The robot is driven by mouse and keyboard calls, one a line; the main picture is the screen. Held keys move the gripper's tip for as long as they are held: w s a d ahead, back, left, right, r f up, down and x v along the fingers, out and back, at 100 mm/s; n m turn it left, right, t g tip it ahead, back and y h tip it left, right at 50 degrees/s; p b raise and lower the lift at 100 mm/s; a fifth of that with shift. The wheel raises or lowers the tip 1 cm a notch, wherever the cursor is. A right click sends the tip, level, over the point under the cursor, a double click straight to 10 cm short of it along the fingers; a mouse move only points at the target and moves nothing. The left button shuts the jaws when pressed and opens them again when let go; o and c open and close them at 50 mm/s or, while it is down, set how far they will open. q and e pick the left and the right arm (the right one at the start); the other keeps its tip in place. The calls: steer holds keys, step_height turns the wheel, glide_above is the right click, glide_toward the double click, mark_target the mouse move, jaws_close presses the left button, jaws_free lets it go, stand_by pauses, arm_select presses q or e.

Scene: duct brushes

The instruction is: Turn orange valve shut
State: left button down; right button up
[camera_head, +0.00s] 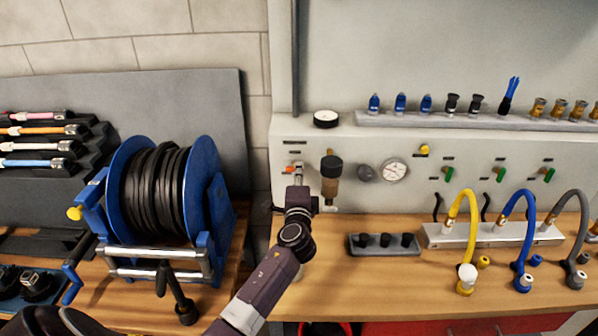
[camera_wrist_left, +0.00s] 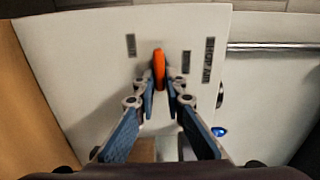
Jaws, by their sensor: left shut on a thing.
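The orange valve handle (camera_wrist_left: 159,69) stands out from the white panel in the left wrist view, its long side running up and down in that picture. My left gripper (camera_wrist_left: 161,88) has its two fingers on either side of the handle, shut on it. In the head view the left gripper (camera_head: 298,178) reaches the panel's left part, and a bit of the orange handle (camera_head: 289,169) shows beside it. The valve body behind is mostly hidden by the gripper. My right gripper is in neither view.
A brown-bodied filter with a black top (camera_head: 331,170) stands close right of the gripper, then a round gauge (camera_head: 394,171). Green valves (camera_head: 449,174) sit farther right. A blue hose reel (camera_head: 205,190) stands on the bench at left. Yellow, blue and grey hoses rise at right.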

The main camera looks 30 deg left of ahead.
arm_select(q)
steer(key=shift+d+f+m, duration=0.1)
steer(key=shift+f+m, duration=0.1)
steer(key=shift+m, duration=0.1)
steer(key=c, duration=2)
jaws_free()
steer(key=shift+r, duration=0.15)
steer(key=v, duration=1.2)
steer(key=shift+s, duration=0.1)
